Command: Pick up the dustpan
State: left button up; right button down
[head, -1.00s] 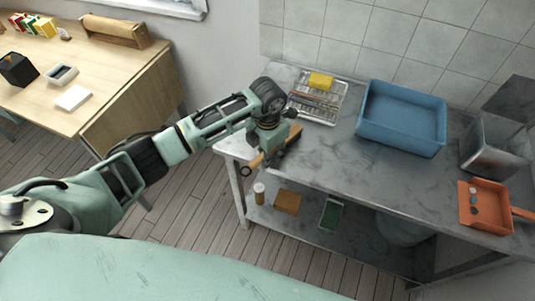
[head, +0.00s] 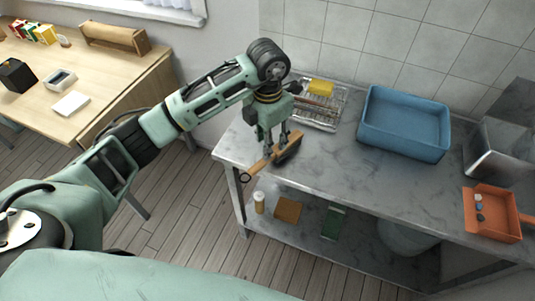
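The orange dustpan (head: 487,226) lies on the grey marbled counter at the far right, its handle pointing right. A few small dark and pale pieces lie in it. My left gripper (head: 276,151) is far from it, at the counter's left end, pointing down just above a hand brush (head: 262,167) with a wooden handle and dark bristles. Its fingers look apart; whether they touch the brush is hard to tell. The brush lies near the front edge, its handle end with a loop reaching past the edge. My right gripper is not in view.
A blue basin (head: 404,130) and a wire rack (head: 325,115) with a yellow sponge (head: 320,87) stand at the back of the counter (head: 350,170). A metal container (head: 492,150) stands behind the dustpan. The counter's middle front is clear. Several items sit on the lower shelf.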

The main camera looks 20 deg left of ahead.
aim_at(502, 223)
jog(key=z, duration=1.35)
